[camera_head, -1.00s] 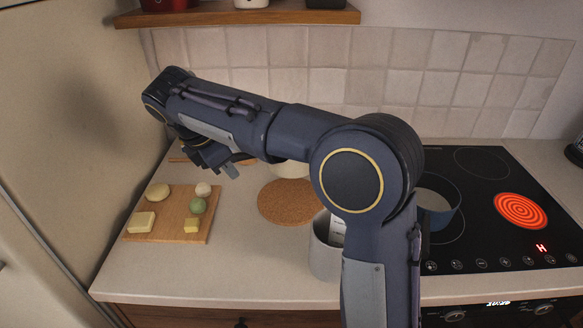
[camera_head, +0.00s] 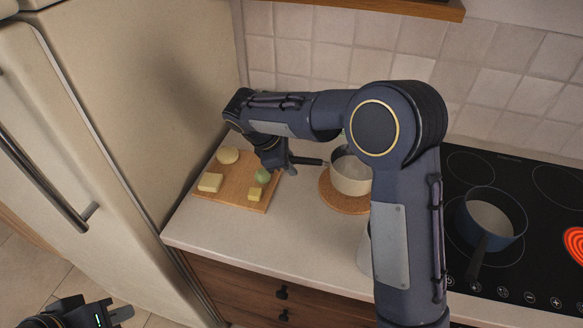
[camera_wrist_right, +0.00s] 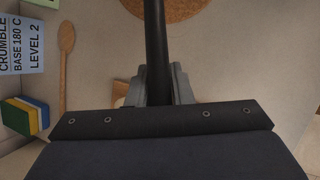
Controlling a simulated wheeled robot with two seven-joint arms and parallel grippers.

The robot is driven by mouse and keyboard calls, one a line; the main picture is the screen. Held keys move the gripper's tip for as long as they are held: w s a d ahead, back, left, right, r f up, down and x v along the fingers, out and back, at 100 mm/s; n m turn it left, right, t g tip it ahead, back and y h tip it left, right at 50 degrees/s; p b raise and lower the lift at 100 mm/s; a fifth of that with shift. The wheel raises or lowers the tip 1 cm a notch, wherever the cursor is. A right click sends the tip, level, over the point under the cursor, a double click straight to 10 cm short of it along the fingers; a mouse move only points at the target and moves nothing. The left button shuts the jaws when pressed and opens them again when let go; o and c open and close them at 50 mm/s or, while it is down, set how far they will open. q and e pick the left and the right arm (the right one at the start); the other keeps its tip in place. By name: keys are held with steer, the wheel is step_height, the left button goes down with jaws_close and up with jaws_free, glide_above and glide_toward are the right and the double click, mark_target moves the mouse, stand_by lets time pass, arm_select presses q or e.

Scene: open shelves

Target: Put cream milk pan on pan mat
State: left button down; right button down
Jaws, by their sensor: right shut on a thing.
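The cream milk pan (camera_head: 350,178) is in the head view, upright, with a dark handle (camera_head: 312,161) pointing left. It overlaps the back part of the round cork pan mat (camera_head: 340,203); I cannot tell whether it touches the mat. My right gripper (camera_head: 290,163) is shut on the pan's handle. The wrist view shows the black handle (camera_wrist_right: 155,45) between its fingers and the mat's edge (camera_wrist_right: 178,8) at the top. My right arm hides the right side of pan and mat. My left gripper (camera_head: 118,314) is at the bottom left, far from the pan; its opening is unclear.
A wooden board (camera_head: 232,190) with several foods lies left of the mat. A blue pot (camera_head: 491,218) stands on the black hob (camera_head: 515,265) at right, with a glowing red ring (camera_head: 575,245). A pale container (camera_head: 364,250) is partly hidden behind my arm. The front counter is clear.

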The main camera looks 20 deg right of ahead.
step_height(320, 180, down, 2)
steer(key=shift+f, duration=0.1)
steer(key=shift+f, duration=0.2)
steer(key=c, duration=1.3)
jaws_free()
steer(key=shift+r, duration=0.2)
steer(key=v, duration=1.2)
